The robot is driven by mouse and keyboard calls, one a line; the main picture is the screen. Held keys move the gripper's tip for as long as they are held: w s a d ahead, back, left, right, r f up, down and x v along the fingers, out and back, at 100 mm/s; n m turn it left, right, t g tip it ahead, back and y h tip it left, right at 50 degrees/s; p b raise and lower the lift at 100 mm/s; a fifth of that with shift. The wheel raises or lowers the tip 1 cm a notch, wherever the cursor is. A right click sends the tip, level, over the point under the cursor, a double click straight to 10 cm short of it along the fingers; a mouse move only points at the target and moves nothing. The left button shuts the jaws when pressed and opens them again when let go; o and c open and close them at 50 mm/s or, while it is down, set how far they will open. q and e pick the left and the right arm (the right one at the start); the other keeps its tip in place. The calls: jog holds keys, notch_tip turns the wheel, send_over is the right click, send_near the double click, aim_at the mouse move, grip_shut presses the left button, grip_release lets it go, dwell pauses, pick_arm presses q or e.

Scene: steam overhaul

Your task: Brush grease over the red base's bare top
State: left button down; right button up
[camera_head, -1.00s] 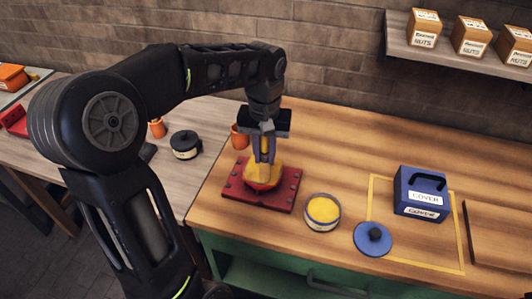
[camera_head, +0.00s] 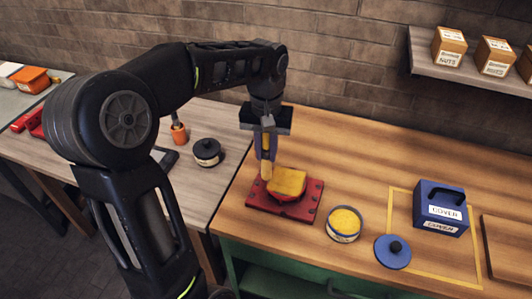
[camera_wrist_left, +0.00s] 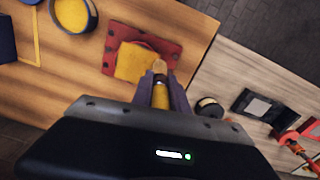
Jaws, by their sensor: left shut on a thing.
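The red base (camera_head: 312,210) is a flat red plate with dark bolts at the counter's left end. My left gripper (camera_head: 266,152) points down and is shut on a brush (camera_wrist_left: 160,95) with a yellow handle and tan bristles. The bristles are at the left edge of the yellow top; I cannot tell if they touch it. The open tin of yellow grease (camera_head: 344,224) stands right of the base. My right gripper is not in view.
A blue lid with a black knob (camera_head: 392,252) lies beside the tin. A blue box marked COVER (camera_head: 441,208) stands inside a yellow outline. The counter behind the tin is clear.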

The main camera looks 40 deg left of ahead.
pick_arm(q)
jog(key=r+p, duration=0.1)
jog(key=r, duration=0.1)
jog(key=shift+a+r+p, duration=0.2)
jog(key=shift+r+p, duration=0.55)
jog(key=shift+r, duration=0.65)
jog(key=shift+d, duration=0.1)
